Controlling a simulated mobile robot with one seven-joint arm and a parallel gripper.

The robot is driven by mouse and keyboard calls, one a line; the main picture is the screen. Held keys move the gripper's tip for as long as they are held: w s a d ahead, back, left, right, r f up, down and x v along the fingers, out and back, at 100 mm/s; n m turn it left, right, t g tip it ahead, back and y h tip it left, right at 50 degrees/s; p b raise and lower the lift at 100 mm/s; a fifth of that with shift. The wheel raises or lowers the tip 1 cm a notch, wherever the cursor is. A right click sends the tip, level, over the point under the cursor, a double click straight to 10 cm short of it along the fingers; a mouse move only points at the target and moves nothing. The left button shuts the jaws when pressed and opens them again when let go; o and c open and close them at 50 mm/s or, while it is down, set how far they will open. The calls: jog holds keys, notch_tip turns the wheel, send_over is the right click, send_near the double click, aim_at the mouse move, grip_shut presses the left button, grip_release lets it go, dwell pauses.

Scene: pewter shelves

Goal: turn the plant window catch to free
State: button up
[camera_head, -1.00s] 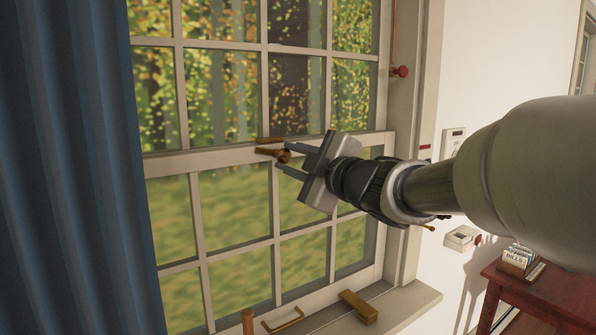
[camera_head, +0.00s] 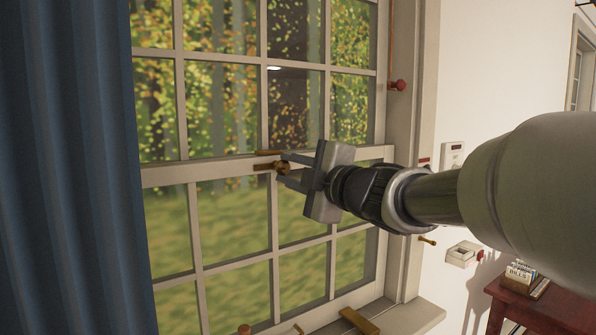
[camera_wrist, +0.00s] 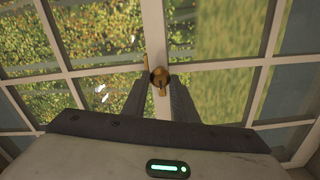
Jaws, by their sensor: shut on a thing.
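The window catch (camera_head: 266,167) is a small brass fitting on the middle rail of the window (camera_head: 212,171). In the wrist view the catch (camera_wrist: 160,76) shows a round brass hub with a short lever, between my fingertips. My gripper (camera_head: 284,168) reaches in from the right and is shut on the catch. In the wrist view the two dark fingers of my gripper (camera_wrist: 159,90) stand on either side of it. The fingers hide part of the catch in the head view, and I cannot tell its exact angle there.
A blue curtain (camera_head: 65,170) hangs at the left. A red knob (camera_head: 398,86) is on the right frame. A brass fitting (camera_head: 359,320) is low by the sill (camera_head: 415,316). A red table (camera_head: 550,312) with a card box (camera_head: 519,275) stands at the right.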

jog(key=o, duration=1)
jog(key=shift+o, duration=0.2)
jog(key=shift+d, duration=0.1)
jog(key=p+v, duration=0.2)
jog(key=v, duration=1.5)
jog(key=shift+s+d, duration=0.1)
jog(key=shift+d, duration=0.05)
